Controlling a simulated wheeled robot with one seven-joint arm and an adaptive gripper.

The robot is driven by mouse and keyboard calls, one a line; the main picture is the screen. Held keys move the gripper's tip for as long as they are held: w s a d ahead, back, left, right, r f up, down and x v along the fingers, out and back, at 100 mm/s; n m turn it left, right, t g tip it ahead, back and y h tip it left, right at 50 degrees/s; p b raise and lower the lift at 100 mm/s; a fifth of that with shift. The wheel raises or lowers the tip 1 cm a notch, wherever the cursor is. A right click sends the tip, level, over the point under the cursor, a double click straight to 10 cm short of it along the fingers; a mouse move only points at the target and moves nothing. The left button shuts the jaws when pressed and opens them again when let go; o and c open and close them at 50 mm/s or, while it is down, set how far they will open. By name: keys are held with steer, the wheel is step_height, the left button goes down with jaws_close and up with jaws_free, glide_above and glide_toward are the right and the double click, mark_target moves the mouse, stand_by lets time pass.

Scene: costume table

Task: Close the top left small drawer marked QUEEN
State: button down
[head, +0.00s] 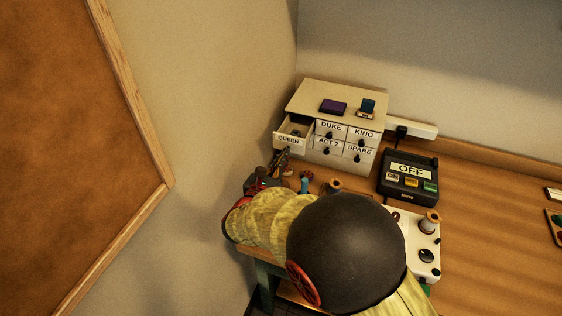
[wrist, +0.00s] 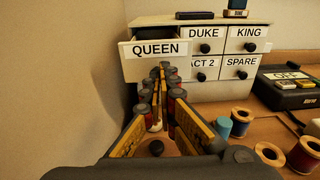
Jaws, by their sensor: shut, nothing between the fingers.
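The small drawer marked QUEEN (head: 288,141) is at the top left of the white cabinet (head: 312,91). It is pulled out, with its open inside showing behind the front. In the wrist view the QUEEN drawer (wrist: 130,51) sticks out toward me. My gripper (head: 284,155) is shut and empty, in front of the drawer. In the wrist view the tips of my gripper (wrist: 161,68) meet just below the QUEEN label and cover the drawer's knob. I cannot tell whether they touch the front.
The DUKE, KING, ACT 2 and SPARE (head: 359,151) drawers are shut. A purple item (head: 333,107) and a teal item (head: 367,106) lie on top. A wall stands close on the left. A black OFF box (head: 409,187), a blue bottle (wrist: 224,127) and spools (wrist: 306,154) are at right.

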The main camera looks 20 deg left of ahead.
mark_target(296, 135)
steer(key=w, duration=0.8)
steer(key=w+d+b, duration=0.1)
steer(key=w, duration=0.3)
steer(key=shift+w, duration=0.25)
steer(key=shift+r, duration=0.1)
